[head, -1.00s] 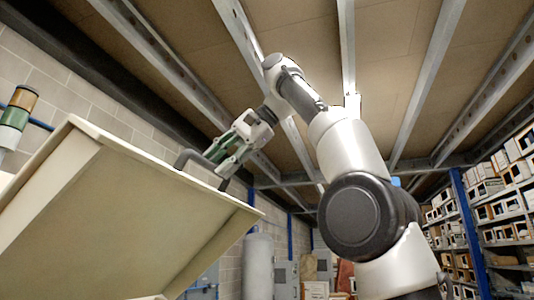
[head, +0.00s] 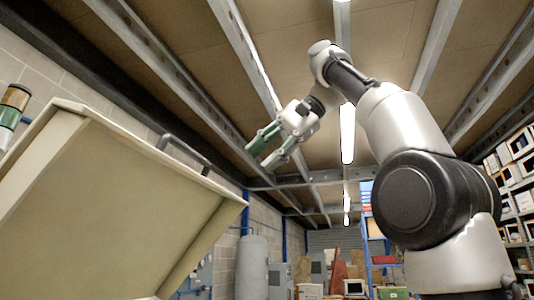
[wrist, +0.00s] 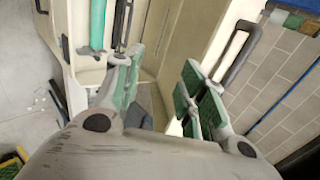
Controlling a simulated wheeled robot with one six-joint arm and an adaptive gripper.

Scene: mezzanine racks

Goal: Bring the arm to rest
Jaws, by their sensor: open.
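My gripper (head: 262,152) is raised in the air in the head view, to the right of a large cream panel (head: 125,200) and clear of it. Its green-padded fingers are apart and nothing shows between them. The wrist view shows the same open fingers (wrist: 160,95) with the cream cabinet and a dark bar handle (wrist: 240,55) beyond them. My arm is bent, with its elbow high under the ceiling beams.
A signal tower (head: 12,112) stands at the far left. A grey cylinder tank (head: 251,265) and stacked boxes are at the back. Racks with boxes (head: 515,160) line the right side. Ceiling beams and a lit lamp (head: 347,134) run overhead. Air around the gripper is free.

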